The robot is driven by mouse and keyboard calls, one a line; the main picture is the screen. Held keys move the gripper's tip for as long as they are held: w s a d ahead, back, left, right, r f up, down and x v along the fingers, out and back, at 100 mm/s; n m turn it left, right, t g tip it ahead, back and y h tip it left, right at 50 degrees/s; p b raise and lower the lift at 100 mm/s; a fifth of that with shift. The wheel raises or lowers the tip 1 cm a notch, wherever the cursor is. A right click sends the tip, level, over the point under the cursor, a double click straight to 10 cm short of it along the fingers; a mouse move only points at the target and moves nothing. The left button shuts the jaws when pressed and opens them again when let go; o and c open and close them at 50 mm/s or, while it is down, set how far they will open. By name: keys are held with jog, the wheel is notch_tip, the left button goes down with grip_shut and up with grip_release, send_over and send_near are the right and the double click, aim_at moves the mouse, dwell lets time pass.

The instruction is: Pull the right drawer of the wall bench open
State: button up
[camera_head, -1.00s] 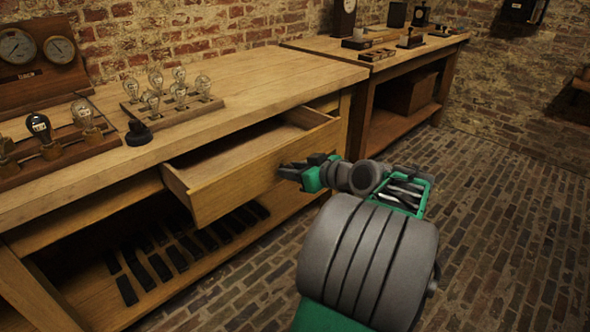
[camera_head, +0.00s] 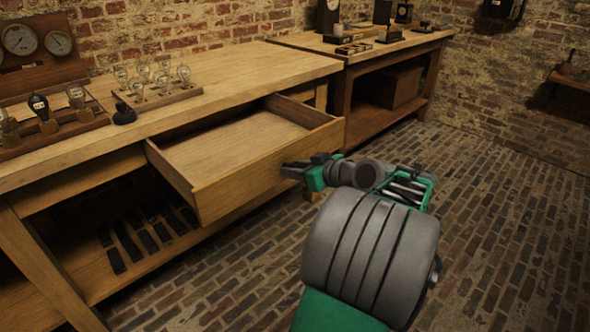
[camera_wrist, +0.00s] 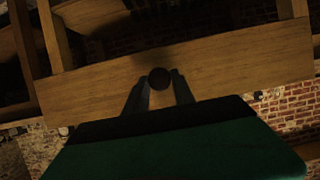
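The right drawer (camera_head: 262,172) of the wall bench (camera_head: 225,75) stands well out from the bench in the head view, and its bare, empty floor shows. My gripper (camera_head: 290,170) is at the drawer's front panel. In the wrist view the drawer front (camera_wrist: 220,65) spans the picture, with a round dark knob (camera_wrist: 160,78) in its middle. My gripper (camera_wrist: 160,92) has one finger on each side of the knob. The knob lies between the fingertips, which appear closed around it.
A rack of several bulbs (camera_head: 158,95) and a small dark object (camera_head: 124,113) stand on the bench top. Several dark bars (camera_head: 145,240) lie on the shelf below. A second table (camera_head: 365,52) stands at the back right. The brick floor (camera_head: 480,230) on the right is open.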

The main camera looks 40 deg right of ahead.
jog(key=o, duration=0.4)
jog(key=shift+o, duration=0.2)
jog(key=p+v, duration=0.2)
jog(key=v, duration=0.6)
jog(key=shift+w, duration=0.1)
